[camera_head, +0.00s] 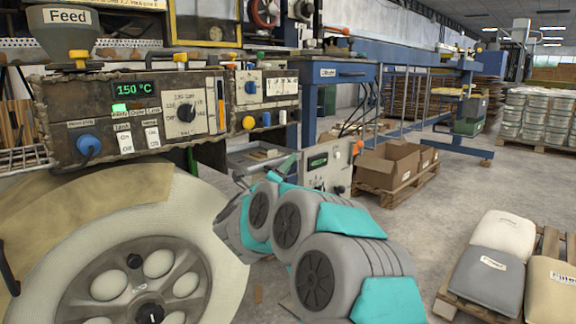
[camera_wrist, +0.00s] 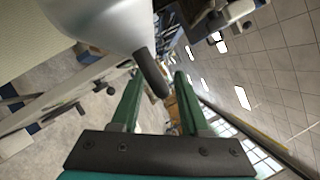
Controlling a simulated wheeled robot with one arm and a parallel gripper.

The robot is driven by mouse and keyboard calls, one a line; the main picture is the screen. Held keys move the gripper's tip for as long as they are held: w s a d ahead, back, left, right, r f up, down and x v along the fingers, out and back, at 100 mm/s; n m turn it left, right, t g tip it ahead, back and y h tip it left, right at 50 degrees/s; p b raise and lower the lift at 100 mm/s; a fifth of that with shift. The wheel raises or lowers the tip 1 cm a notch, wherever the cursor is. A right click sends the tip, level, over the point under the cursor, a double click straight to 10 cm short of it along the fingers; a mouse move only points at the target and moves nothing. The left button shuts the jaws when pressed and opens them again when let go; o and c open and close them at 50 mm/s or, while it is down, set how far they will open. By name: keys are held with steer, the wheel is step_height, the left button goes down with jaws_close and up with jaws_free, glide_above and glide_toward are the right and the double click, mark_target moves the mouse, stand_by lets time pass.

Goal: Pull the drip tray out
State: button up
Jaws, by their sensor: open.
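I cannot make out the drip tray with certainty in either view. In the wrist view, my gripper (camera_wrist: 158,75) has its two green fingers apart with nothing clamped between them. A smooth silver-grey rounded part (camera_wrist: 110,22) fills the top left there, and a dark rod-like piece (camera_wrist: 151,73) shows between the fingertips. I cannot tell whether these belong to the tray, or how far they are from the fingers. In the head view, my grey and teal arm reaches towards the machine's lower side and mostly hides my gripper.
A large pale roll (camera_head: 205,235) stands at the left below the control panel (camera_head: 130,115). A grey control box (camera_head: 325,163) is beyond my arm. Cardboard boxes (camera_head: 395,165) sit on a pallet behind. Filled sacks (camera_head: 490,275) lie at the right. Floor between them is clear.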

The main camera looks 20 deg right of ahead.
steer(key=shift+w+d, duration=0.1)
steer(key=shift+w, duration=0.05)
steer(key=shift+c, duration=0.2)
jaws_close()
steer(key=shift+r, duration=0.1)
stand_by(1.1)
